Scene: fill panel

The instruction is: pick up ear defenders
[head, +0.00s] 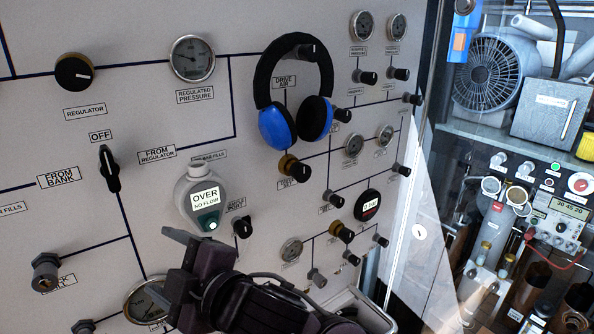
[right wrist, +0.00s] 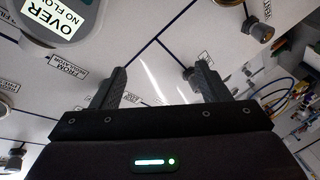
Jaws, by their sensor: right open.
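The ear defenders, with a black headband and blue cups (head: 277,128), hang on the upper middle of the panel in the head view, headband up and cups down. A black knob shows at the top right of the headband. My right gripper (head: 173,265) is low in front of the panel, below and left of the ear defenders and apart from them. In the right wrist view its two fingers (right wrist: 157,78) are spread with nothing between them. The ear defenders do not show in that view. My left gripper is not in view.
The grey panel (head: 250,215) carries several protruding knobs and gauges. A flow meter reading OVER (head: 203,200) sticks out just above my right gripper; it also shows in the right wrist view (right wrist: 60,18). Right of the panel's edge are shelves with a fan (head: 490,72) and instruments.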

